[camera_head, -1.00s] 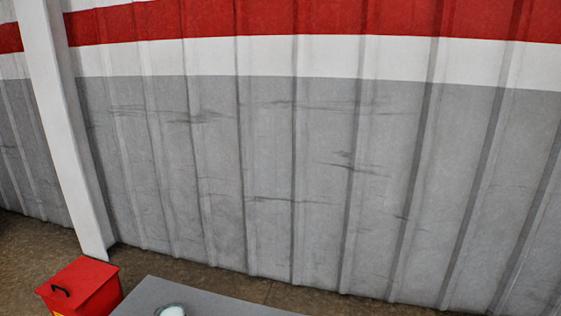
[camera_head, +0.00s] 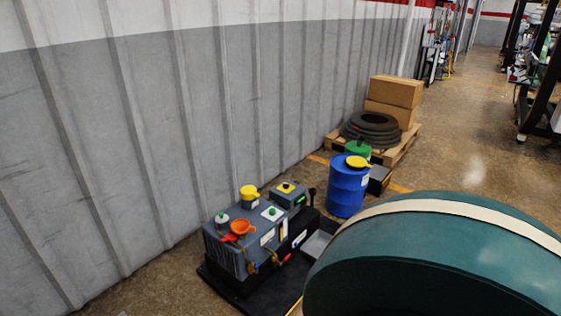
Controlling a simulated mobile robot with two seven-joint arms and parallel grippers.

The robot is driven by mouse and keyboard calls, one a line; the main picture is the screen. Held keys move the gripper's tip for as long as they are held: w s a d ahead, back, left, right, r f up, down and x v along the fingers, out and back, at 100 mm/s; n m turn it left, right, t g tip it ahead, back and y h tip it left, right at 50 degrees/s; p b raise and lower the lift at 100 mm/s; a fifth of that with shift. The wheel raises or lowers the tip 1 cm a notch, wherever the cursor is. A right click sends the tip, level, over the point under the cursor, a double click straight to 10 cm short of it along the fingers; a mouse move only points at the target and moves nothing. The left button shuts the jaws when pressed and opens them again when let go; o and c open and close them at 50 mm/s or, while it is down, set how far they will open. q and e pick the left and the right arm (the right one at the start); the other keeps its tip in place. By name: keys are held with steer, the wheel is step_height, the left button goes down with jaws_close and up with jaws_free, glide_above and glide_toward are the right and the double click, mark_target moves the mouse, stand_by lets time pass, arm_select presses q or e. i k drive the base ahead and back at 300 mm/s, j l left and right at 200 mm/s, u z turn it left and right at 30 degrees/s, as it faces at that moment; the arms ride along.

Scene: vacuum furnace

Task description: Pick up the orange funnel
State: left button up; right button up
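The orange funnel (camera_head: 242,227) lies on top of a grey machine unit (camera_head: 228,256) in the lower middle of the head view. A small red part shows beside it at its lower left. A small container with a green top and a yellow-topped item stand close by on the same unit. Neither of my grippers is in view.
A large teal rounded body (camera_head: 440,262) with a cream band fills the lower right. A blue drum (camera_head: 347,190) stands behind the unit. Farther back, a pallet (camera_head: 398,150) carries cardboard boxes (camera_head: 396,92) and black tyres or hoses (camera_head: 371,130). A corrugated wall (camera_head: 180,130) runs along the left.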

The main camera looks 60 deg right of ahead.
mark_target(240, 226)
steer(key=z, duration=1.45)
